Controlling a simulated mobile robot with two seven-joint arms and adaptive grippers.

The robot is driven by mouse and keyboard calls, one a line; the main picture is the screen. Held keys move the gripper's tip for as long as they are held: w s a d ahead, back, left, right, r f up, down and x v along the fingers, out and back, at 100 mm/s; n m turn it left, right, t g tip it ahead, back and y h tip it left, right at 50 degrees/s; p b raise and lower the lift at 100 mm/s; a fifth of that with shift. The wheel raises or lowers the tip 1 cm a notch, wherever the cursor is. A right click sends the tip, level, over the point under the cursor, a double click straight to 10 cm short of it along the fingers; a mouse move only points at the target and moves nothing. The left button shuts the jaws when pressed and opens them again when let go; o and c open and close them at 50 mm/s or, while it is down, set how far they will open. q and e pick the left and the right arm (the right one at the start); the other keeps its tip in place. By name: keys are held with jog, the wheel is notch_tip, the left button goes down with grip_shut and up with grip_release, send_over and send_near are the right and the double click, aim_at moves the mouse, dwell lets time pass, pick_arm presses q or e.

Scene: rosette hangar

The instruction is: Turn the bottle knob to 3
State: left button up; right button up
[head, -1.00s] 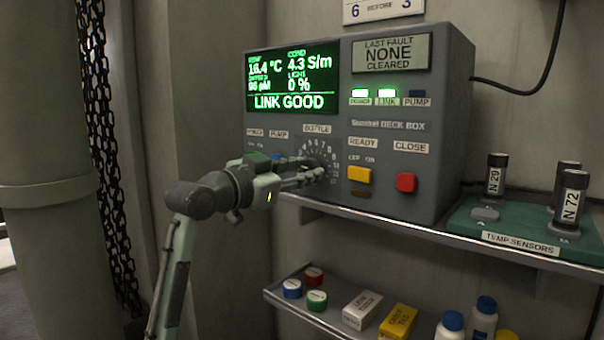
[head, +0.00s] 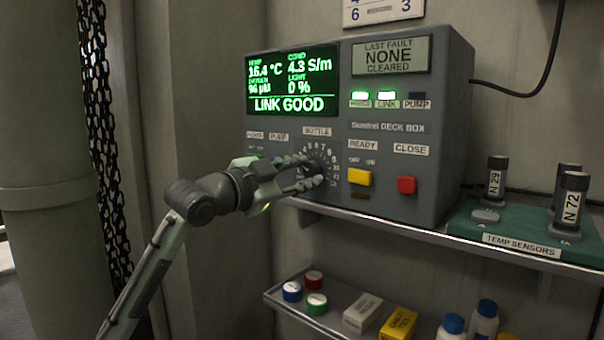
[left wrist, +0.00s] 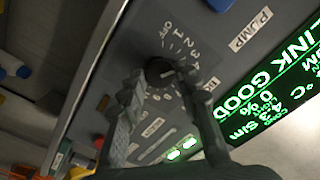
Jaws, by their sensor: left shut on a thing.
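The bottle knob (head: 317,167) is a dark round knob under the BOTTLE label on the front of the grey deck box, with a ring of numbers around it. In the left wrist view the knob (left wrist: 158,69) shows a short light mark, and OFF, 1, 2 and 3 stand on the dial beyond it. I cannot tell surely which number the mark points to. My left gripper (head: 312,171) is shut on the knob, one finger on each side, and the fingers hide part of it. My right gripper is not in view.
A yellow button (head: 359,177) and a red button (head: 406,184) are just right of the knob. The green screen (head: 292,78) reads LINK GOOD. The deck box stands on a shelf (head: 400,225) beside a green temp-sensor tray (head: 520,243). Jars and boxes lie on a lower shelf.

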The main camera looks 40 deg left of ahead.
pick_arm(q)
jog(key=o, duration=1.2)
jog(key=shift+c, duration=0.2)
jog(key=s, duration=1.2)
jog(key=shift+a, duration=0.45)
